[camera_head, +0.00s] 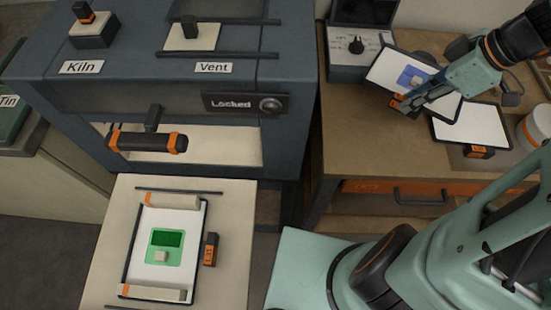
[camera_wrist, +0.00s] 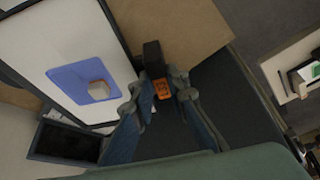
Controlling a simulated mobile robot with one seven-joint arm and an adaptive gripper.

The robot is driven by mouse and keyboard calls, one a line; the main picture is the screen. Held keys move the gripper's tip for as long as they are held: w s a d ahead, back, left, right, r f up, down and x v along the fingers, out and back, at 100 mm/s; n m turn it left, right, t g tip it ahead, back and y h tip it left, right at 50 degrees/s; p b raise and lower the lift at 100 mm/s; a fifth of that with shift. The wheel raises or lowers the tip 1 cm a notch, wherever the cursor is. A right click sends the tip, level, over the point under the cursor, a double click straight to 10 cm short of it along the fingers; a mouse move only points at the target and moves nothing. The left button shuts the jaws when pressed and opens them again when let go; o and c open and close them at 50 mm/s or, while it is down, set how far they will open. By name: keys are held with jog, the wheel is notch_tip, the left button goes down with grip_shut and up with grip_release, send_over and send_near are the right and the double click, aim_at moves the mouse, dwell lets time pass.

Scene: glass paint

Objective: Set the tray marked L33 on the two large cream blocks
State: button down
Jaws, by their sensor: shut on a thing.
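My gripper (camera_head: 404,102) is shut on the black handle with the orange tag (camera_wrist: 161,89) of a white tray (camera_head: 441,104) with dark edges. The tag's marking is too small to read surely. The tray carries a blue square (camera_head: 409,74) with a small pale cube (camera_wrist: 98,89) on it. The tray appears held above the workbench, turned at an angle, and partly hidden by my gripper. Two cream blocks with orange ends, a far one (camera_head: 171,200) and a near one (camera_head: 153,293), lie at the ends of another tray (camera_head: 186,232) on the pale shelf.
The other tray carries a green sheet and small cube. The pale shelf (camera_head: 101,252) stands before the kiln (camera_head: 60,98), whose panel reads "Locked" (camera_head: 231,104). A raised black-and-orange handle bar (camera_head: 147,141) is above the shelf. Another white tray (camera_head: 478,124) lies on the workbench (camera_head: 350,128).

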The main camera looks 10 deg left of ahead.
aim_at(397, 87)
jog(key=w+m+p, duration=0.1)
jog(key=m, duration=0.1)
jog(key=w+m+t, duration=0.1)
jog(key=m, duration=0.1)
jog(key=shift+w+a+r+h+p, duration=0.1)
jog(key=shift+w+r+h+p, duration=0.1)
jog(key=shift+r+h+p, duration=0.2)
jog(key=m, duration=0.1)
jog(key=w+m+t+p, duration=0.1)
jog(key=w+m+h, duration=0.1)
jog(key=shift+w+a+r+p, duration=0.15)
jog(key=shift+a+r+p, duration=0.1)
jog(key=shift+p, duration=0.1)
jog(key=shift+w+a+r+m+t+h+p, duration=0.2)
jog(key=shift+w+m+h+p, duration=0.15)
jog(key=shift+m, duration=0.3)
jog(key=shift+w+a+r+m+t+h+p, duration=0.15)
jog(key=shift+w+a+m+p, duration=0.1)
jog(key=shift+w+m, duration=0.3)
jog(key=shift+w+a+r+m+t+h+p, duration=0.2)
jog(key=shift+w+m+p, duration=0.1)
jog(key=shift+m, duration=0.4)
jog(key=shift+w+a+r+m+h+p, duration=0.3)
jog(key=shift+w+a+m+p, duration=0.2)
jog(key=shift+m, duration=0.25)
jog(key=shift+w+a+r+m+h+p, duration=0.2)
jog(key=shift+w+a+r+m+p, duration=0.2)
jog(key=shift+w+m, duration=0.25)
jog(key=shift+m, duration=0.3)
jog(key=shift+f, duration=0.1)
